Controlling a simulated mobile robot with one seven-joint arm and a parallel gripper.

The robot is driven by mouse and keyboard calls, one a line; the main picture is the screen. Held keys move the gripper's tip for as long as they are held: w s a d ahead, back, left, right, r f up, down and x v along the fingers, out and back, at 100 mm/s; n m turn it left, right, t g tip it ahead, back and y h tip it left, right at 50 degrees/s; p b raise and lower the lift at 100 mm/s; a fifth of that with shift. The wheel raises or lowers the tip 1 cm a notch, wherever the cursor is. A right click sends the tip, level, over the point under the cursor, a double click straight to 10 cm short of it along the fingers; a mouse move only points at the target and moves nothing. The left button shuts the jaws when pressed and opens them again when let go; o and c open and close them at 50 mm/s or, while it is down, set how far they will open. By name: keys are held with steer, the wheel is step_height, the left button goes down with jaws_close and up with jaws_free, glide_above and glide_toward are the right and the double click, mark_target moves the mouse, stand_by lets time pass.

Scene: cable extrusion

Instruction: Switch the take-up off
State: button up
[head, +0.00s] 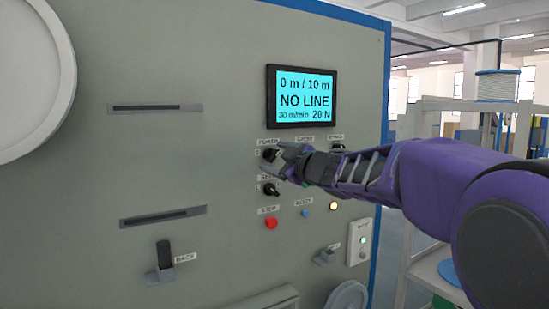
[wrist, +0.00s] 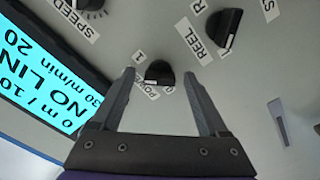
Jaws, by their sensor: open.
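The take-up panel (head: 225,85) is a grey upright face with a cyan display (head: 302,97) reading "0 m / 10 m", "NO LINE", "30 m/min 20 N". The black POWER knob (head: 270,154) is just below the display; in the wrist view the knob (wrist: 159,73) sits between my fingertips, with labels 1 and 0 beside it. My gripper (head: 276,162) is open, its fingers on either side of the knob; I cannot tell whether they touch it. In the head view my gripper partly hides the knob and its neighbours.
The black REEL knob (wrist: 226,28) is close to one finger; it also shows in the head view (head: 270,189). A white box (head: 360,241) with a green light is lower right.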

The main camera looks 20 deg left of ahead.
jaws_close()
stand_by(0.4)
steer(key=shift+n, duration=0.3)
steer(key=n+b, duration=0.1)
steer(key=n, duration=0.2)
steer(key=shift+n, duration=0.3)
steer(key=n+b, duration=0.1)
steer(key=n, duration=0.3)
steer(key=shift+b, duration=0.3)
steer(key=n+b, duration=0.1)
steer(key=n, duration=0.4)
steer(key=shift+b, duration=0.35)
steer(key=shift+n+b, duration=0.8)
steer(key=shift+n, duration=1.5)
